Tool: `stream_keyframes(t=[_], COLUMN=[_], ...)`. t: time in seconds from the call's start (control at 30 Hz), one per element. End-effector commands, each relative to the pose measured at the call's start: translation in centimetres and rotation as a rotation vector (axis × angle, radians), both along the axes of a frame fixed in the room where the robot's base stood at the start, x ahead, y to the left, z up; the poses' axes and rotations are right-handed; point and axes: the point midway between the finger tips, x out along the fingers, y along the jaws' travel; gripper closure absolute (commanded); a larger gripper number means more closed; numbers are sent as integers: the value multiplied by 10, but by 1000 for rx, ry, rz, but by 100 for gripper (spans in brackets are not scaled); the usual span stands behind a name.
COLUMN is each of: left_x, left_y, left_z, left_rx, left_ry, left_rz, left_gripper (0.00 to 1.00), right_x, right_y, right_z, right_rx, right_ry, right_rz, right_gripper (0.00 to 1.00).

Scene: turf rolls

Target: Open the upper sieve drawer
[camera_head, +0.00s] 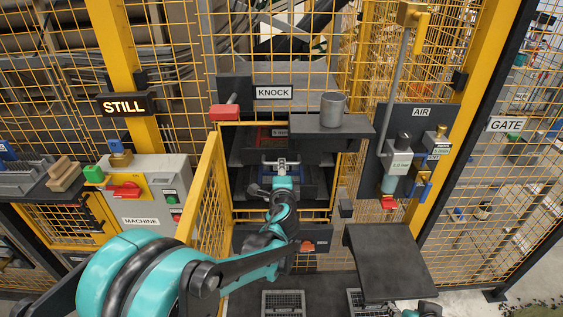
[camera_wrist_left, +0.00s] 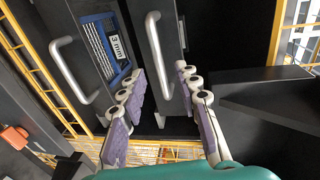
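The sieve cabinet (camera_head: 238,185) stands at the middle of the head view behind an opened yellow mesh gate. A red sieve (camera_head: 272,142) shows above a blue sieve (camera_head: 267,172). In the left wrist view, the blue sieve (camera_wrist_left: 97,50), labelled 3 mm, lies between two metal bar handles: a left handle (camera_wrist_left: 62,62) and a middle handle (camera_wrist_left: 155,48). My left gripper (camera_head: 282,164) is at the cabinet front. Its fingers (camera_wrist_left: 161,78) are apart, with the middle handle between them; contact is unclear.
A grey cup (camera_head: 333,109) stands on a dark shelf (camera_head: 312,133) at upper right. The yellow gate (camera_head: 203,190) stands close to my left arm. A dark slanted panel (camera_head: 385,258) is at lower right, and the machine box (camera_head: 140,205) is at left.

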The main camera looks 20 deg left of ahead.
Motion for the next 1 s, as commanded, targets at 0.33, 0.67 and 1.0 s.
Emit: stream_keyframes(t=[0.33, 0.67, 1.0], left_x=[47, 51, 51], left_y=[14, 15, 15], left_z=[-11, -11, -11], left_rx=[0, -1, -1], left_ry=[0, 0, 0], left_rz=[1, 0, 0], left_gripper=[68, 68, 100], right_x=[0, 0, 0], right_y=[0, 0, 0], right_z=[-13, -13, -13], right_rx=[0, 0, 0], right_ry=[0, 0, 0], right_rz=[0, 0, 0], right_gripper=[60, 60, 60])
